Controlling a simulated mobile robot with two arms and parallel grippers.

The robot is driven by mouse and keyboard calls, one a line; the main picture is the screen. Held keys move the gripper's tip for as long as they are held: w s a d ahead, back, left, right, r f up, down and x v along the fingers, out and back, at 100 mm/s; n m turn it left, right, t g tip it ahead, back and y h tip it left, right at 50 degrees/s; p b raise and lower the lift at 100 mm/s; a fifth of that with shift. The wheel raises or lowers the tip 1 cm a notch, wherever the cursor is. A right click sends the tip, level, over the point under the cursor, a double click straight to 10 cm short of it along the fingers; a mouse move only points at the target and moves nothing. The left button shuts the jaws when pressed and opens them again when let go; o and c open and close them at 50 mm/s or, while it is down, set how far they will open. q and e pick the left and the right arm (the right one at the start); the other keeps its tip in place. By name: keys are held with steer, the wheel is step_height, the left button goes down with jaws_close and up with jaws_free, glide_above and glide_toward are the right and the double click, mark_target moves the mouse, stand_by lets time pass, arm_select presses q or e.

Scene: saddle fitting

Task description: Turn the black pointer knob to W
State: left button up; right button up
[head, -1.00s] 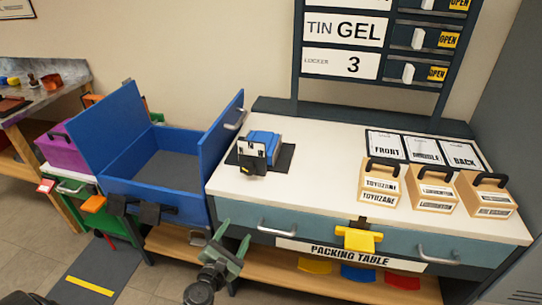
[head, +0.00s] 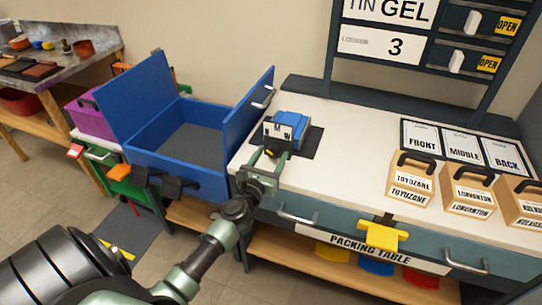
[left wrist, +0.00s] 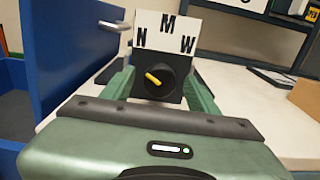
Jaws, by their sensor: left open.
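The black pointer knob (left wrist: 168,79) sits on the dark face of a small device, below a white plate lettered N, M and W (left wrist: 167,30). Its yellow pointer stripe lies slanted, upper left to lower right, its upper-left end toward the N side. In the head view the blue-backed device (head: 290,123) stands on the packing table near its left end. My left gripper (left wrist: 160,97) is open, with one green finger on each side of the knob; contact cannot be told. In the head view the left gripper (head: 262,171) is just in front of the device.
The blue box (head: 190,175) with raised panels stands left of the device, one panel close to my left gripper. Wooden boxes with black handles (head: 411,182) stand on the right of the packing table (head: 340,160). The white tabletop between is clear.

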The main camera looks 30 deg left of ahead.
arm_select(q)
jaws_close()
